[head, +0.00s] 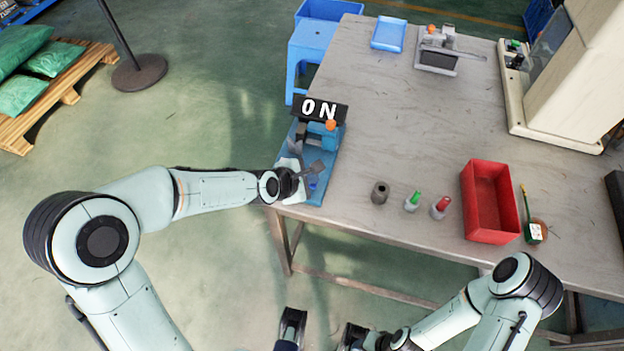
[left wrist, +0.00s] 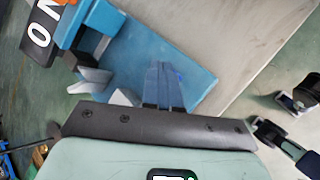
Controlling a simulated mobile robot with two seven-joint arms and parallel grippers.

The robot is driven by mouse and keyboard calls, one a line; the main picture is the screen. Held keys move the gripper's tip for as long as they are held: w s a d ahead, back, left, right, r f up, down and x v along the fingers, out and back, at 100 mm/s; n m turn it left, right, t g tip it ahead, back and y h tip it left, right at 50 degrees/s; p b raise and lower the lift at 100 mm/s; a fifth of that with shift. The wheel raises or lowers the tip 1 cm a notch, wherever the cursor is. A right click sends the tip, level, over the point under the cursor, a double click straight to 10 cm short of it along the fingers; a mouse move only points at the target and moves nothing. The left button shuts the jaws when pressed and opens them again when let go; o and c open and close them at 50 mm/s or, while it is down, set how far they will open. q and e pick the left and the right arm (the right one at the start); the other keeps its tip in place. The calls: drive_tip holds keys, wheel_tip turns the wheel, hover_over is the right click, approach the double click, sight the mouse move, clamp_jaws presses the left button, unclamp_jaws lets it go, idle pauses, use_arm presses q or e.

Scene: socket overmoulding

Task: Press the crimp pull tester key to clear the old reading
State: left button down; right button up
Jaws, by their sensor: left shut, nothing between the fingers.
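The crimp pull tester (head: 325,139) is a blue device at the left edge of the table, with an orange part on top. Its black display (head: 320,109) reads "0 N" in white. In the left wrist view the tester's blue base (left wrist: 200,82) lies beyond my left gripper (left wrist: 163,72). My left gripper is shut and empty, its fingertips over the front part of the base. It also shows in the head view (head: 315,170). I cannot make out the key or whether the fingertips touch it. My right gripper (head: 322,328) is open and empty, off the table's front edge.
On the table are a grey cylinder (head: 380,192), a green-topped piece (head: 412,202), a red-topped piece (head: 440,207) and a red bin (head: 490,202). A blue tray (head: 389,34) and a large cream machine (head: 575,85) are farther back. The table middle is clear.

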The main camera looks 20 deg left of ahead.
use_arm(q)
drive_tip(key=shift+r+p, duration=0.75)
drive_tip(key=shift+r, duration=0.15)
drive_tip(key=shift+r, duration=0.1)
wheel_tip(320, 180, up, 5)
drive_tip(key=p, duration=0.4)
idle(0.7)
